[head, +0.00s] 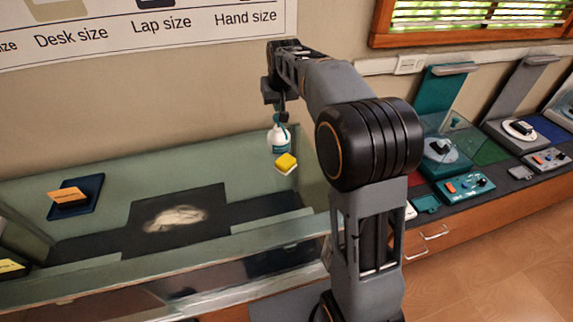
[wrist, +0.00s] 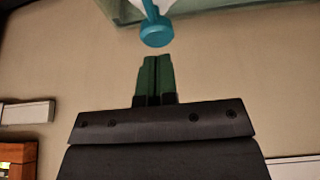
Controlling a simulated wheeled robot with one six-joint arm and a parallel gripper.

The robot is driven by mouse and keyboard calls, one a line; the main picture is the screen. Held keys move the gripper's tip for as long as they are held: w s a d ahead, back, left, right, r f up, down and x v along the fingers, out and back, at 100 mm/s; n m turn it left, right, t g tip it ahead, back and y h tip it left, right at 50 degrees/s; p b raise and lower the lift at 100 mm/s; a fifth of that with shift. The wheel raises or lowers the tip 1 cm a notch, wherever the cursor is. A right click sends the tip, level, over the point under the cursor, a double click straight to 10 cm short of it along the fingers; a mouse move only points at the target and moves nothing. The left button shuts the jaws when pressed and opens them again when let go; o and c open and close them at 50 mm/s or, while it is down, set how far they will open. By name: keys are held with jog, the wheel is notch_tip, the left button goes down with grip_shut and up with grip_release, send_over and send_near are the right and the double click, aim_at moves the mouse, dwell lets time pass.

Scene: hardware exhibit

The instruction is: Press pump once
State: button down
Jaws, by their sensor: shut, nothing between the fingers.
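The pump bottle is white with a teal label (head: 278,138) and stands upright in the glass-fronted case by its right end, near the wall. In the wrist view its teal pump head (wrist: 156,34) shows at the top, just beyond my fingertips, with part of the white body behind it. My gripper (head: 283,116) is pointed down over the bottle in the head view. Its green fingers (wrist: 154,60) are closed together and empty.
A yellow and white sponge (head: 286,162) sits right in front of the bottle. A dark mat with a pale patch (head: 175,218) and a blue tray with an orange block (head: 76,197) lie left. The glass front edge (head: 180,262) borders the case. Exhibit devices (head: 464,187) stand right.

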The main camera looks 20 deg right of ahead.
jog(key=shift+f, duration=0.25)
dwell(0.3)
jog(key=shift+f+b, duration=1.3)
jog(key=shift+f, duration=0.2)
jog(key=shift+r, duration=0.1)
jog(key=shift+r+p, duration=1.35)
jog(key=shift+r, duration=0.2)
notch_tip(320, 180, up, 2)
jog(key=shift+r+p, duration=0.15)
jog(key=shift+p, duration=0.8)
jog(key=shift+r, duration=1.85)
jog(key=shift+w, duration=0.1)
